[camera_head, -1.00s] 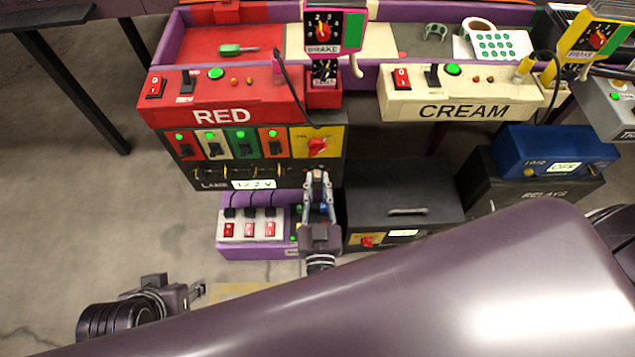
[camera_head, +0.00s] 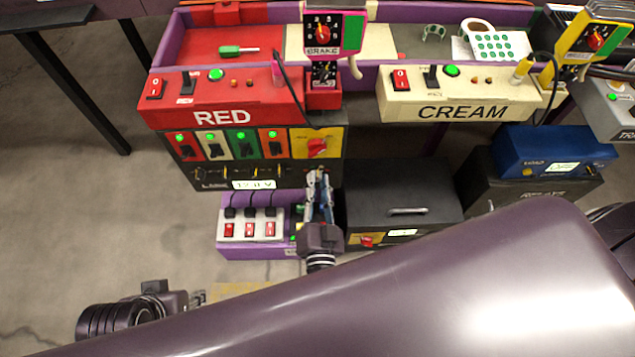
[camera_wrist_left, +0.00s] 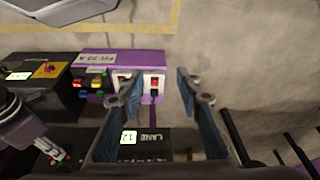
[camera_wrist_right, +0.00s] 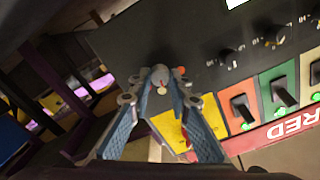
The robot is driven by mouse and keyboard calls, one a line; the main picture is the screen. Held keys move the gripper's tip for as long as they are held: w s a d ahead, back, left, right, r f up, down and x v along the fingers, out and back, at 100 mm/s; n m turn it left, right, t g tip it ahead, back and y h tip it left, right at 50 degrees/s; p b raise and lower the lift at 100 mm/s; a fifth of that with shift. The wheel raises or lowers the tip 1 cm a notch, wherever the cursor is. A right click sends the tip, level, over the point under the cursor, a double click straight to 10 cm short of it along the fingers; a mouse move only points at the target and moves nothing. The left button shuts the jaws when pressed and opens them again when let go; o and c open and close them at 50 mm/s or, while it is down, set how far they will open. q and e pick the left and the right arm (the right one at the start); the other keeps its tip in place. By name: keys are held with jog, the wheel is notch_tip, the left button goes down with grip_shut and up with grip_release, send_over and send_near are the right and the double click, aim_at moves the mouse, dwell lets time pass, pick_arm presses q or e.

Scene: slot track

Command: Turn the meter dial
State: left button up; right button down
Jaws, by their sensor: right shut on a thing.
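The black meter panel (camera_head: 215,174) is under the red control box, with a row of small knobs and a lit white display (camera_head: 254,184) whose digits are blurred. My right gripper (camera_head: 318,176) reaches the panel's right end. In the right wrist view its fingertips (camera_wrist_right: 159,84) are shut around a small grey dial (camera_wrist_right: 159,74), mostly covered by the fingers. My left gripper (camera_head: 199,298) is low at the left, over the floor. In the left wrist view its fingers (camera_wrist_left: 157,88) are apart and empty.
Below the panel stands a purple switch box (camera_head: 258,250), close to my right gripper. A dark box with a handle (camera_head: 395,175) is just right of it. A yellow plate with a red knob (camera_head: 317,143) sits above. Floor at the left is clear.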

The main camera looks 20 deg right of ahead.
jog(key=m, duration=0.3)
jog(key=shift+f+m, duration=0.1)
jog(key=shift+m, duration=0.3)
jog(key=m+b, duration=0.2)
jog(key=m, duration=0.5)
jog(key=shift+d+f, duration=0.1)
pick_arm(q)
jog(key=w+d+r+t, duration=0.1)
jog(key=w+r+t, duration=0.1)
jog(key=w, duration=0.3)
jog(key=w+d+r+t+h, duration=0.1)
jog(key=w+d+r+t, duration=0.1)
jog(key=w, duration=0.3)
jog(key=shift+w+t, duration=0.25)
jog(key=shift+t, duration=0.25)
pick_arm(e)
jog(key=shift+m, duration=0.6)
pick_arm(q)
jog(key=shift+d, duration=0.1)
pick_arm(e)
jog(key=c, duration=1.8)
grip_release()
jog(key=shift+s, duration=0.1)
jog(key=v, duration=1.2)
